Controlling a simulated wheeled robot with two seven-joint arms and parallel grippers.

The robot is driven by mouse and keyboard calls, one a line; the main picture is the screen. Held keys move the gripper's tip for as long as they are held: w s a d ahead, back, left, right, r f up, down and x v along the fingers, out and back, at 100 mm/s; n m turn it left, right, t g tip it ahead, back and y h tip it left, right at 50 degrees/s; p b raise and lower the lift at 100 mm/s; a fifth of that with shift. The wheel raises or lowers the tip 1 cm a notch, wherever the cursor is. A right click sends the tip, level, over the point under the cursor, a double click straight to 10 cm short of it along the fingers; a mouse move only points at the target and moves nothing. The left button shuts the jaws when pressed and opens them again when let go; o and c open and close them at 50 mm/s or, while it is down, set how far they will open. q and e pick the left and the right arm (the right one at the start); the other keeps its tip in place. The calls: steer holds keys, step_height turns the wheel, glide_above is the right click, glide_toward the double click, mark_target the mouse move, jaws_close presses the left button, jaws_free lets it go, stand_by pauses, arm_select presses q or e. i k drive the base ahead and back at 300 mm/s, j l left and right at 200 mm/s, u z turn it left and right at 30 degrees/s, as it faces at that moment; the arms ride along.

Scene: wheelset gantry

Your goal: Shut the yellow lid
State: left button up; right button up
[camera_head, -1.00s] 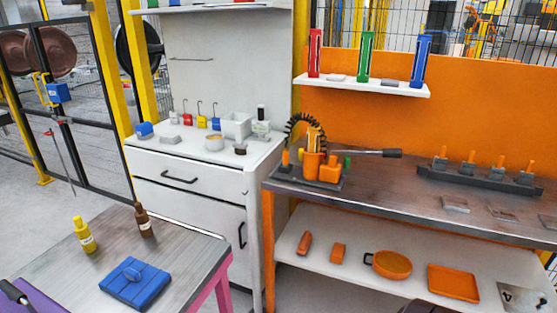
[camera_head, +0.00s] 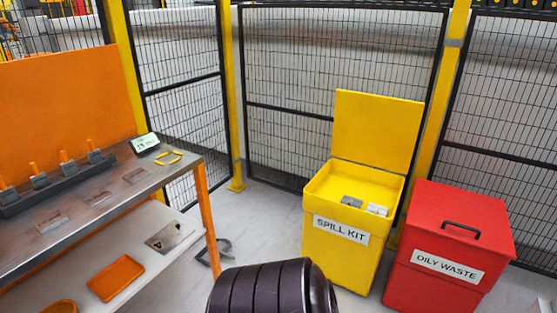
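The yellow lid (camera_head: 377,126) stands upright, raised at the back edge of the yellow spill kit bin (camera_head: 337,265). The bin is open, and its front carries a white label reading SPILL KIT. Inside lie a grey item (camera_head: 351,201) and a whitish item (camera_head: 376,210). A dark ribbed rounded part at the bottom centre looks like a piece of my own arm. It is in front of the bin and apart from the lid. Neither of my grippers shows in the view.
A red OILY WASTE bin (camera_head: 452,246) with a black handle on its shut lid stands right of the yellow bin. A metal workbench (camera_head: 110,205) with an orange panel is at left. Mesh fencing (camera_head: 300,95) stands behind. Grey floor lies between bench and bins.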

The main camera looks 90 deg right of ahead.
mark_target(378, 131)
steer(key=l+z, duration=0.15)
steer(key=z, duration=3.25)
steer(key=i+j+u, duration=0.1)
steer(key=i+j, duration=0.15)
steer(key=i, duration=0.25)
steer(key=i+j+u, duration=0.1)
steer(key=i, duration=0.45)
steer(key=j, duration=0.1)
